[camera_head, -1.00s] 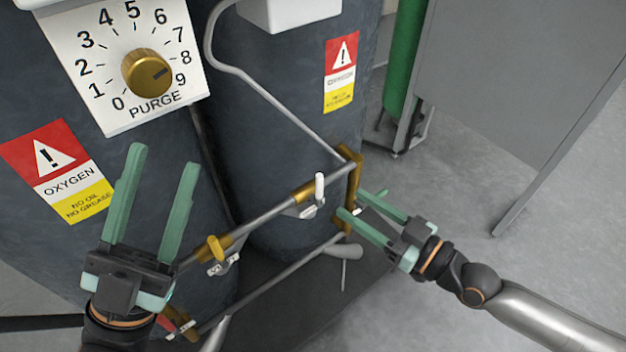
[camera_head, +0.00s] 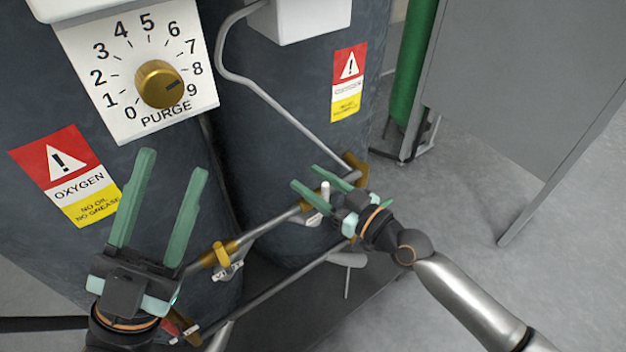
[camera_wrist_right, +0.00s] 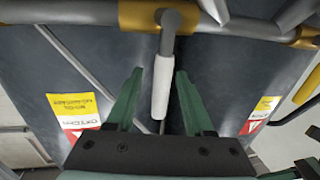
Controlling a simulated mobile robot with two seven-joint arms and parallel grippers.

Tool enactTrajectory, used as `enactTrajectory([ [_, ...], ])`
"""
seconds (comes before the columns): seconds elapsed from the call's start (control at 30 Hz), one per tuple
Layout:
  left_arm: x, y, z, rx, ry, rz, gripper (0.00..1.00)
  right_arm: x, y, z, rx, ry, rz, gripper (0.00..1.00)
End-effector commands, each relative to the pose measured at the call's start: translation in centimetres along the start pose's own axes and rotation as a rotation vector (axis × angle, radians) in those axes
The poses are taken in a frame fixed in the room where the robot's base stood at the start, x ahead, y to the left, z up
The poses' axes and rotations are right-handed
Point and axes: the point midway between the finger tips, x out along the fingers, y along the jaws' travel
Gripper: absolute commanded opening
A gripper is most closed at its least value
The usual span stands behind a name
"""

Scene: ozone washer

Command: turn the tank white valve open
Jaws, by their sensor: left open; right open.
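The white valve handle (camera_head: 325,190) stands up from the upper pipe in front of the rear tank (camera_head: 290,110). In the right wrist view the white handle (camera_wrist_right: 161,88) lies between the two green fingers, with a gap on each side. My right gripper (camera_head: 307,179) is open around or just in front of the handle; its fingers partly overlap the pipe. It also shows in the right wrist view (camera_wrist_right: 159,75). My left gripper (camera_head: 173,161) is open and empty in front of the left tank (camera_head: 40,110), away from the white handle.
A red handle (camera_head: 173,328) is low, near my left gripper. A purge dial (camera_head: 159,84) is on the left tank. A grey panel (camera_head: 530,80) stands at the right, with open floor before it.

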Motion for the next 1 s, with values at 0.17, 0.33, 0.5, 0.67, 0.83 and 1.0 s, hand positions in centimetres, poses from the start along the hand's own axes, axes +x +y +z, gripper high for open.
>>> enactTrajectory([
  [0.17, -0.01, -0.01, 0.01, -0.001, 0.000, 0.000, 0.50, 0.21, 0.01, 0.00, 0.000, 0.000, 0.000, 0.53],
  [0.33, -0.01, -0.01, 0.01, -0.001, 0.000, -0.001, 0.50, 0.18, 0.01, 0.00, 0.000, 0.000, 0.000, 0.48],
  [0.5, -0.01, -0.01, 0.02, -0.001, -0.001, -0.001, 0.50, 0.16, 0.01, 0.01, 0.000, 0.000, 0.000, 0.29],
  [0.67, -0.02, -0.01, 0.02, -0.001, -0.001, -0.001, 0.50, 0.15, 0.01, 0.01, 0.001, 0.000, 0.000, 0.11],
  [0.83, -0.02, -0.01, 0.02, -0.001, -0.001, -0.001, 0.50, 0.15, 0.01, 0.02, 0.001, 0.000, 0.000, 0.00],
  [1.0, -0.02, -0.01, 0.03, -0.001, -0.001, -0.001, 0.50, 0.14, 0.01, 0.02, 0.001, 0.000, 0.000, 0.00],
])
